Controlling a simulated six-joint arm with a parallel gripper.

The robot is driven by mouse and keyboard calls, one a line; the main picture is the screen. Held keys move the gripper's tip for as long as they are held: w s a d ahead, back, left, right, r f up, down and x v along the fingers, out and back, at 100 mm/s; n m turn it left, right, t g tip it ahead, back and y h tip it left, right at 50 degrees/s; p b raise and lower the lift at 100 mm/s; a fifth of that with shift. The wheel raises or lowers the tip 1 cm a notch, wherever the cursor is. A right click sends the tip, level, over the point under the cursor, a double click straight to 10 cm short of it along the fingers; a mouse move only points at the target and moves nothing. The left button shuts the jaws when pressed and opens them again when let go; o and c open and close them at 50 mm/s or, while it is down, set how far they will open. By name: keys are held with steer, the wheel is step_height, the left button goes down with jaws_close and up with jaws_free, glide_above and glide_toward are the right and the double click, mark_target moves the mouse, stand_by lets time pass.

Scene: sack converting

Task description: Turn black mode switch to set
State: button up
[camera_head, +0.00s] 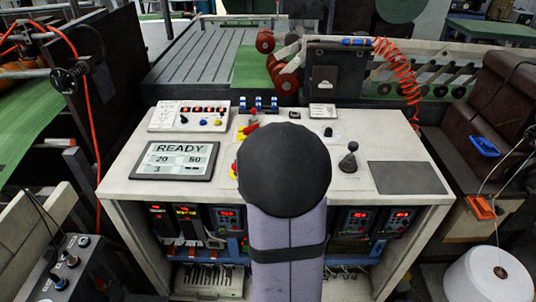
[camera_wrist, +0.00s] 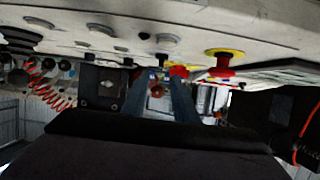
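A small black knob (camera_head: 328,131) stands on the light console top (camera_head: 390,150), right of my arm in the head view; it looks like the mode switch, but its label and setting are too small to read. Several dark knobs show in the wrist view, and I cannot tell which is this one. My gripper is hidden behind my arm in the head view. In the wrist view, its two fingers (camera_wrist: 159,80) are apart with a gap between them, and nothing is visibly held. The console appears upside down there.
A display reading READY (camera_head: 173,160) is at the left of the console. A joystick (camera_head: 348,160) stands at the right, beside a dark pad (camera_head: 398,177). A red-handled switch (camera_head: 250,127) is near my arm. A red button with a yellow base (camera_wrist: 223,64) shows in the wrist view.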

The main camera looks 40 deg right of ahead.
steer(key=shift+p+x, duration=0.8)
steer(key=shift+x, duration=2.85)
jaws_close()
